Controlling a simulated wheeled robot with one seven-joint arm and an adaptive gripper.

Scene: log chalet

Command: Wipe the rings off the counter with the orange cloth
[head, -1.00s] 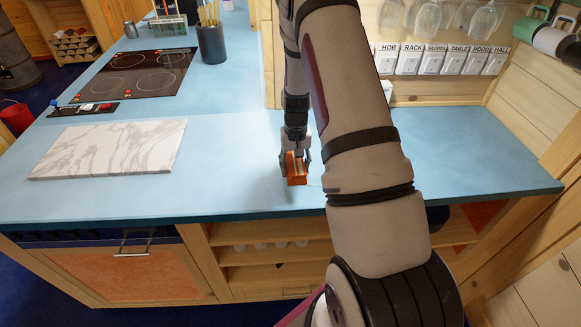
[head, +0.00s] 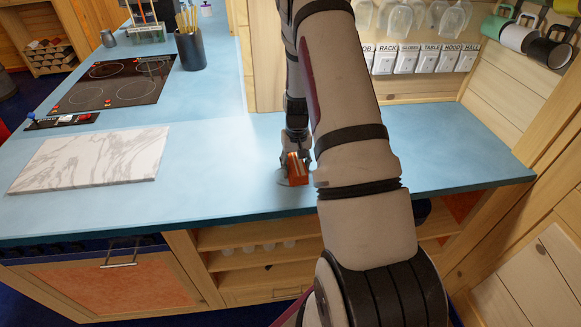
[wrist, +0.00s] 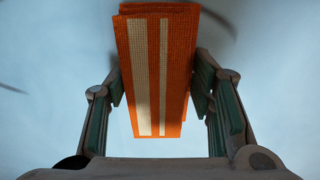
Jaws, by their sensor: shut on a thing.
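The orange cloth (head: 299,168), a folded block with pale stripes, is between the fingers of my gripper (head: 296,171) at the counter (head: 215,165), near its front edge. In the wrist view the cloth (wrist: 178,70) fills the space between both fingers, and my gripper (wrist: 160,85) is shut on it. I cannot tell whether the cloth touches the counter. Faint dark curved marks (wrist: 12,88) show on the blue surface at the left and upper right of the wrist view; I cannot tell whether they are rings or shadow. My arm hides part of the counter in the head view.
A marble board (head: 88,158) lies on the counter to the left, with a black cooktop (head: 122,82) and a dark utensil pot (head: 191,50) behind it. Glasses (head: 408,18) hang above labelled switches (head: 420,60), and mugs (head: 525,38) at right. Bare counter lies between board and gripper.

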